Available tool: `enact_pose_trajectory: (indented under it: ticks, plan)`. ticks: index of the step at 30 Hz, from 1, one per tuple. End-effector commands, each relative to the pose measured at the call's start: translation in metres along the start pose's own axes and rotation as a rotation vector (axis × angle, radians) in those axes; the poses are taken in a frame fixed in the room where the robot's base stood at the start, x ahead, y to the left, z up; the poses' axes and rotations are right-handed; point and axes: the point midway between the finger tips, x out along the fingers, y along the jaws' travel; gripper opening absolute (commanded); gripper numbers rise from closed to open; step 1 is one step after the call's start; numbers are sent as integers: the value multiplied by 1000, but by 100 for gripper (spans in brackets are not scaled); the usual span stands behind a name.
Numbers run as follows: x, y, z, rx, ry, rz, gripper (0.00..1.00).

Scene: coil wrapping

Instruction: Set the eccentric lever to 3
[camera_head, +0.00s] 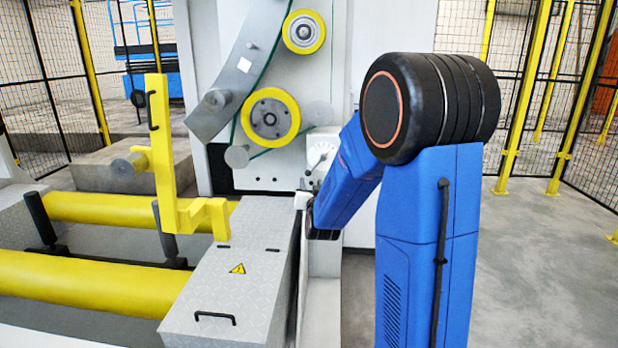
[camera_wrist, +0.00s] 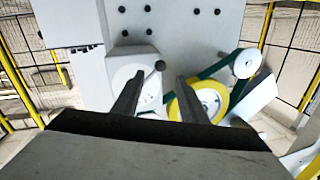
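The eccentric lever shows in the wrist view as a small arm with a dark round knob (camera_wrist: 160,66). It sits on a pale round dial (camera_wrist: 146,88) on a light grey block. The dial also shows in the head view (camera_head: 320,156), close to my blue arm. Its numbers are too small to read, so I cannot tell the lever's setting. My gripper (camera_wrist: 160,77) is open, its two dark fingers well apart. In the wrist view the knob appears between the fingertips, with no visible contact. In the head view my arm hides much of the gripper.
Yellow rollers (camera_head: 267,118) with a green belt are by the dial; one (camera_wrist: 200,102) shows right of my fingers. A yellow bracket (camera_head: 163,160) and a grey tread-plate box (camera_head: 235,290) stand to the left. Mesh fencing (camera_head: 535,75) encloses the area. Floor at right is clear.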

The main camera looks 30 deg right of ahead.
Motion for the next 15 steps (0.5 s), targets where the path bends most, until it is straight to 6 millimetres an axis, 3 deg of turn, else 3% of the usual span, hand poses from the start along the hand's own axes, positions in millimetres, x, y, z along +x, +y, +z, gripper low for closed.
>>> enact_pose_trajectory:
  ticks: [9,15]
  plan:
    - [53,0,1,0,-1,1,39]
    - [71,0,0,0,1,0,39]
